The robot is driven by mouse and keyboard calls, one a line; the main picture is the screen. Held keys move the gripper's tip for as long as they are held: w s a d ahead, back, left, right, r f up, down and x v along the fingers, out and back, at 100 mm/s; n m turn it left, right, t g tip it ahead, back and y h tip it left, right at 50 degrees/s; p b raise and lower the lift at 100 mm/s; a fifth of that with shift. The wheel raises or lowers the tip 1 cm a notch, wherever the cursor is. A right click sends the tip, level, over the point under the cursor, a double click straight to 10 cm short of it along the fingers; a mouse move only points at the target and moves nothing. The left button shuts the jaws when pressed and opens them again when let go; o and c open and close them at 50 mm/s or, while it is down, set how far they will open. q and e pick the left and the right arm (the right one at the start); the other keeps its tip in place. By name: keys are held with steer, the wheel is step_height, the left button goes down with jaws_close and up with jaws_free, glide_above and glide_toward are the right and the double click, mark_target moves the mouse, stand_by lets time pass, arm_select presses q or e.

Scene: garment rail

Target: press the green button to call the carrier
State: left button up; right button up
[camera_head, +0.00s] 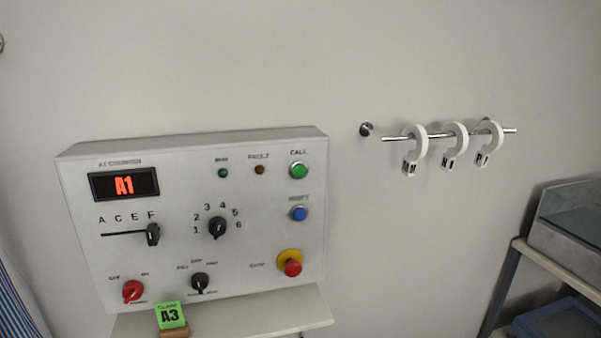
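The green button (299,170) sits at the upper right of a grey control panel (265,225) on the wall, under the label CALL. A green tag marked A3 (170,315) stands in a small holder on the shelf below the panel. A slider knob (153,234) is at the F end of its A-C-E-F scale. A black rotary knob (217,228) is ringed by the numbers 1 to 6. Neither gripper shows in the head view.
A blue button (298,214) and a red stop button on a yellow base (290,264) are below the green one. A red knob (133,291) is at lower left. A wall rail (390,138) holds three white rings. A rack (560,258) stands at right.

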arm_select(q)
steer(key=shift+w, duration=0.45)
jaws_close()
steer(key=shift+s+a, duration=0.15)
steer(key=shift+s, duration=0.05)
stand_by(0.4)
